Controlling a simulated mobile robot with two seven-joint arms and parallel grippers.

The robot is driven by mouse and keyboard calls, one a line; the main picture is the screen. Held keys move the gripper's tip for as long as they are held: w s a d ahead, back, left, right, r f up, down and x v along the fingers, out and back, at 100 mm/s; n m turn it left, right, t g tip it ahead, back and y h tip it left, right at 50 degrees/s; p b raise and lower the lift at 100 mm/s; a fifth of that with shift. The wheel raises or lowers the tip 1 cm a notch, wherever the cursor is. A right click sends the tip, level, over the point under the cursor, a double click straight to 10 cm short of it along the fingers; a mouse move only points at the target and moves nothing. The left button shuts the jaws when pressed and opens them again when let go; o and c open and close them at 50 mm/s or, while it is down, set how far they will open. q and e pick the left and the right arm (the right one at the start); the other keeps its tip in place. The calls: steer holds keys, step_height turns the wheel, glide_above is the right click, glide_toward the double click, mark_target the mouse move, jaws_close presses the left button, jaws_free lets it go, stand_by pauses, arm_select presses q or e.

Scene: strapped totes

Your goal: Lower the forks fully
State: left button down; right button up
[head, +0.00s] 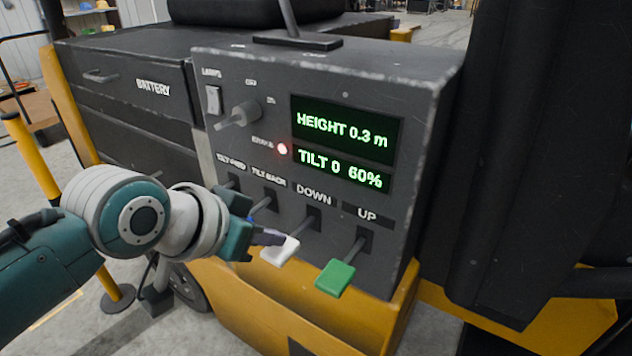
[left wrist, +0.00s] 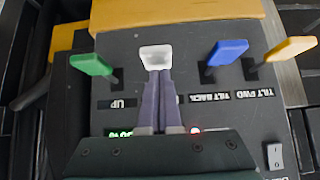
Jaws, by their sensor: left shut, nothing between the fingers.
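The control panel (head: 235,165) has a row of levers. The white-handled lever (head: 280,252) at the DOWN label and the green-handled UP lever (head: 336,279) stick out toward me. The display (head: 346,137) reads HEIGHT 0.3 m and TILT 0, 60%. My left gripper (head: 270,238) is shut and empty, its fingertips right at the white handle; I cannot tell if they touch it. In the left wrist view, the shut fingers (left wrist: 158,78) point at the white handle (left wrist: 155,56). My right gripper and the forks are out of view.
The blue tilt-back lever (left wrist: 227,52) and yellow tilt-forward lever (left wrist: 290,48) stand beside the white one. In the head view my gripper mostly hides them.

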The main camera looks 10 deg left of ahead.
arm_select(q)
steer(key=shift+f, duration=0.25)
steer(key=shift+s+f+b, duration=0.1)
steer(key=shift+f+b, duration=0.25)
steer(key=f+t+b, duration=0.1)
steer(key=b, duration=0.1)
steer(key=f+t+h+b, duration=0.1)
steer(key=b, duration=0.1)
steer(key=f+t+b, duration=0.1)
steer(key=f+b, duration=0.1)
steer(key=shift+s+a+f, duration=0.1)
steer(key=shift+s+a, duration=0.05)
steer(key=shift+s, duration=0.15)
steer(key=shift+f, duration=0.2)
stand_by(2.0)
steer(key=shift+r, duration=0.1)
